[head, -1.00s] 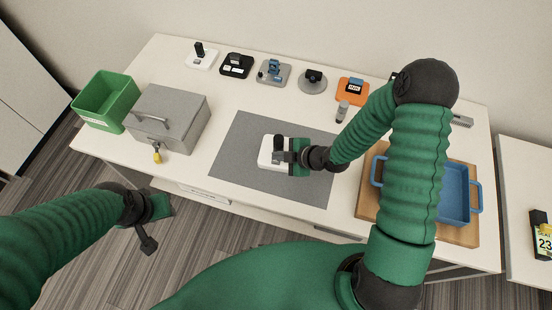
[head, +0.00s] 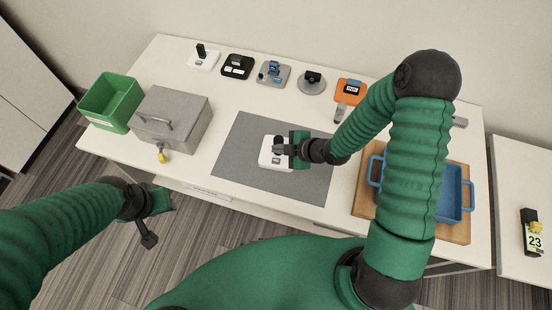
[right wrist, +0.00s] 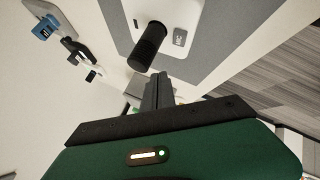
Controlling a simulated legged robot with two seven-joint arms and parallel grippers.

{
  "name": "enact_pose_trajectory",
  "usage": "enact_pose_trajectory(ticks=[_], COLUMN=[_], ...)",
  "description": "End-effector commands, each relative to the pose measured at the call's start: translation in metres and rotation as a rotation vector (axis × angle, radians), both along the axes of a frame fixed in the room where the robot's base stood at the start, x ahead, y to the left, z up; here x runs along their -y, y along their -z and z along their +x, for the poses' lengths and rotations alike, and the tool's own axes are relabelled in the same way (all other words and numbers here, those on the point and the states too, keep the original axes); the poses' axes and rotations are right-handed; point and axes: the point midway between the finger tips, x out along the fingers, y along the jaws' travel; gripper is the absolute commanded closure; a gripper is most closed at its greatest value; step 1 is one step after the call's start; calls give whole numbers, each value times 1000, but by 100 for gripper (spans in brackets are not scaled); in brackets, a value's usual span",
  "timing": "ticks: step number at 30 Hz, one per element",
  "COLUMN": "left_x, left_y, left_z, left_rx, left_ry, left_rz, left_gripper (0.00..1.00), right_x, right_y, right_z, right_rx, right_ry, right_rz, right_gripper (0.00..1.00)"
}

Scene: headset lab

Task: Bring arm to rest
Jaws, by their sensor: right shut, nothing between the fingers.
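My right gripper (head: 276,150) is shut and empty, over a white device (head: 268,162) on the grey mat (head: 235,150). In the right wrist view the shut fingers (right wrist: 158,80) stand near the device's upright black cylinder (right wrist: 148,45), with nothing between them. I cannot tell the exact gap to the cylinder. The right arm arches in from the right. My left gripper (head: 148,238) hangs in front of the table over the floor, touching nothing. The view does not show clearly whether its fingers are open.
A grey lidded box (head: 190,108) with a yellow padlock and a green bin (head: 125,103) stand at the left. Several small devices line the back edge. A blue tray (head: 465,196) on a wooden board (head: 459,231) is at the right, partly behind my arm.

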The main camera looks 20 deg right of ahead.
Motion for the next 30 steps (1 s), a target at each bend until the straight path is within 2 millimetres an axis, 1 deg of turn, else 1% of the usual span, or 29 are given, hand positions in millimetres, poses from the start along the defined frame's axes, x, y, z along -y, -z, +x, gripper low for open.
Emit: enact_pose_trajectory(ticks=[14,17,20,21,23,24,26,27,30], left_x=[0,0,0,0,0,0,0,0,0], left_y=[0,5,16,22,32,37,44,48,53], left_z=[0,0,0,0,0,0,0,0,0], left_rx=[0,0,0,0,0,0,0,0,0], left_ry=[0,0,0,0,0,0,0,0,0], left_rz=[0,0,0,0,0,0,0,0,0], left_gripper=[64,64,64,64,64,64,64,64,64], right_x=[0,7,28,40,55,61,64,63,53], right_y=[0,1,-2,-7,-19,-29,-43,-51,-65], right_z=[0,-2,-12,-20,-39,-54,-79,-94,-125], right_rx=[-1,-44,-165,-232,-329,-388,-468,-516,-614], right_ry=[2,45,206,320,533,680,887,1006,1216], right_rz=[-1,-21,-65,-80,-77,-55,0,45,150], right_gripper=[100,100,100,100,100,100,100,100,100])
